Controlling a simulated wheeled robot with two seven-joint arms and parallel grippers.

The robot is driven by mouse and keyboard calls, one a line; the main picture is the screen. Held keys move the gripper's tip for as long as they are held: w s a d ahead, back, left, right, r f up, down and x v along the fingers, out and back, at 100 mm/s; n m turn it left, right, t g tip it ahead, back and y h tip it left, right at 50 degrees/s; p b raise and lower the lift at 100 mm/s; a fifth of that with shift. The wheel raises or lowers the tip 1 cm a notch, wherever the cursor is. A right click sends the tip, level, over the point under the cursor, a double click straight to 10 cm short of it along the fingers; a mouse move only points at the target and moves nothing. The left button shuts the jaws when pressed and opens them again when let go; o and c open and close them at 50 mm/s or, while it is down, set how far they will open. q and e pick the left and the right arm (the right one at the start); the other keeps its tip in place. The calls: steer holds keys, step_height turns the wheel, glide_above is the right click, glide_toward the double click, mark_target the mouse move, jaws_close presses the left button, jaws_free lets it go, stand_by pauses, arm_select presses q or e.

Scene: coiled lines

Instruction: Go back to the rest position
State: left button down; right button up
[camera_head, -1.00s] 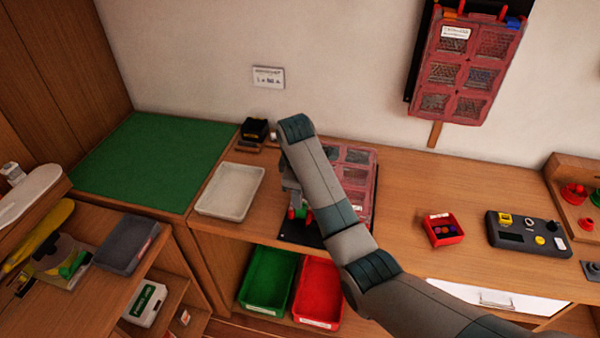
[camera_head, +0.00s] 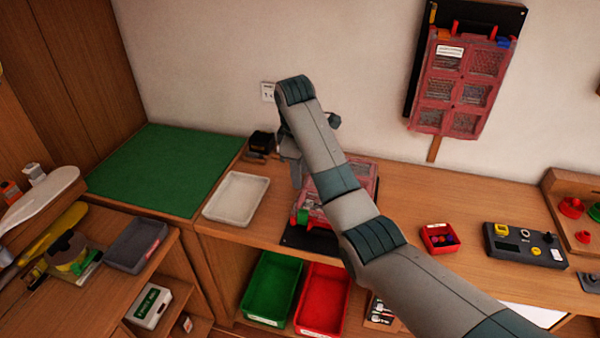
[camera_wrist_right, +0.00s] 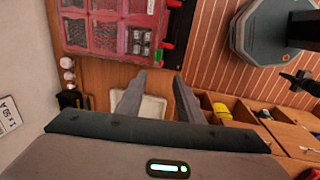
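My right arm reaches up across the middle of the head view. Its gripper (camera_head: 293,172) is partly hidden behind the arm, above the bench by the white tray and the red windowed case. In the right wrist view the two fingers of this gripper (camera_wrist_right: 158,82) stand apart with nothing between them. The white tray (camera_wrist_right: 151,108) shows beyond them. My left gripper is in neither view.
The red windowed case (camera_head: 362,178) lies on the bench, partly behind my arm; another red case (camera_head: 452,92) hangs on the wall. The white tray (camera_head: 237,198), a small red bin (camera_head: 440,238) and a control box (camera_head: 525,246) stand on the bench. The green mat (camera_head: 160,170) is clear.

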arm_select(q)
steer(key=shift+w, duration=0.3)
